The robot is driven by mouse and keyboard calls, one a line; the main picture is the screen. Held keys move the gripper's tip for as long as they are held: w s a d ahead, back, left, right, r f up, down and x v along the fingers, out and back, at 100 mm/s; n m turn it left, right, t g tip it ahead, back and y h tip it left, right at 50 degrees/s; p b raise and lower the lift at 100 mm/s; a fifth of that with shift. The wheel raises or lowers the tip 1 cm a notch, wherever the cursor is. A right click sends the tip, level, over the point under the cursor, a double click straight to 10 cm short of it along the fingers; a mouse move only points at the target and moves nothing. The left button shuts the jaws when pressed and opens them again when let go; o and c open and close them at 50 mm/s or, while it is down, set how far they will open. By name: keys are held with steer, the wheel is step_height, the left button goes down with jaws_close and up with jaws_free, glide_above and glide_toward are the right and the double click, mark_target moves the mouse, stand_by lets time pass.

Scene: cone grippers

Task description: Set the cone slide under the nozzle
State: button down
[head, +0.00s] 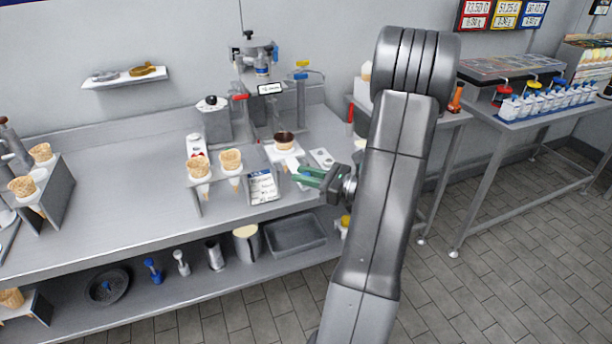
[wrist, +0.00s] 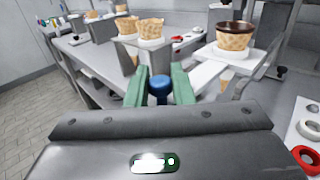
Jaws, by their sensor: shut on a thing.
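My gripper (head: 308,175) has green fingers and is over the front edge of the steel counter. In the wrist view, its fingers (wrist: 162,90) are shut on a blue knob (wrist: 159,84). A waffle cone with a dark brown rim (head: 284,141) stands in a white slide (head: 291,161) on the counter, left of and behind my gripper. The cone (wrist: 233,38) and white slide (wrist: 205,78) also show in the wrist view, to the right of the knob. The join between knob and slide is hidden. The nozzle machine (head: 262,72) stands behind the cone, near the wall.
A steel stand with two plain cones (head: 215,166) and a printed card (head: 263,187) are left of my gripper. A white plate with round spots (head: 321,158) lies close behind it. A lower shelf holds a tray (head: 296,236). The counter's left-middle is clear.

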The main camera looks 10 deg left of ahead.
mark_target(295, 166)
steer(key=w+a, duration=0.1)
steer(key=w, duration=0.1)
steer(key=w+a, duration=0.3)
steer(key=w, duration=0.1)
steer(key=shift+w+a, duration=0.25)
steer(key=shift+w, duration=0.15)
steer(key=c, duration=1.3)
jaws_free()
steer(key=shift+c, duration=0.2)
steer(key=shift+d, duration=0.1)
steer(key=s+d+b, duration=0.1)
steer(key=s+d, duration=0.1)
steer(key=d, duration=1.1)
steer(key=shift+s+d, duration=0.25)
steer(key=shift+s, duration=0.1)
steer(key=shift+o, duration=0.2)
